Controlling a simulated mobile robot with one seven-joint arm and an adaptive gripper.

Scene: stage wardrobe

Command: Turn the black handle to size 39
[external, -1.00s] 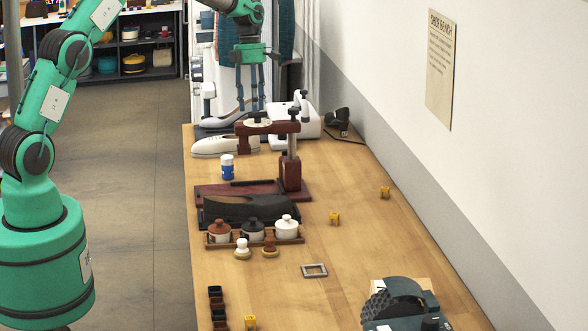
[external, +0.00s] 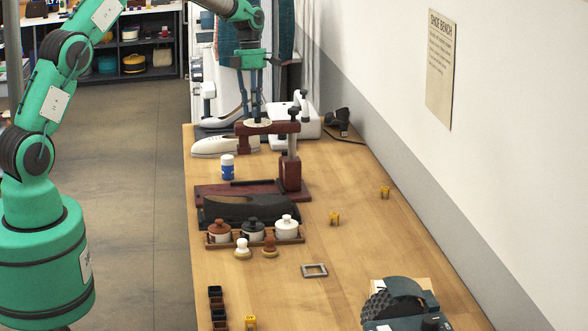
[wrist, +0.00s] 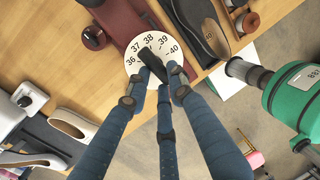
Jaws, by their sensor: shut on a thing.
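The round white dial (wrist: 132,65) in the wrist view carries the sizes 36, 37, 38, 39 and 40 around its edge. The black handle (wrist: 150,59) lies across it. Its upper-left end points towards the side of 37 and 38, left of 39; I cannot tell the exact mark. My gripper (wrist: 158,77) is shut on the black handle, and its blue fingers hide part of the dial. In the external view the dial (external: 258,126) sits on top of the dark red stand (external: 291,174), with my gripper (external: 252,112) directly above it.
A white shoe (external: 215,146) and a white device (external: 305,120) stand close to the dial. A blue-and-white bottle (external: 227,167), a dark shoe (external: 250,208) and a tray with lidded jars (external: 295,239) are nearer the camera.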

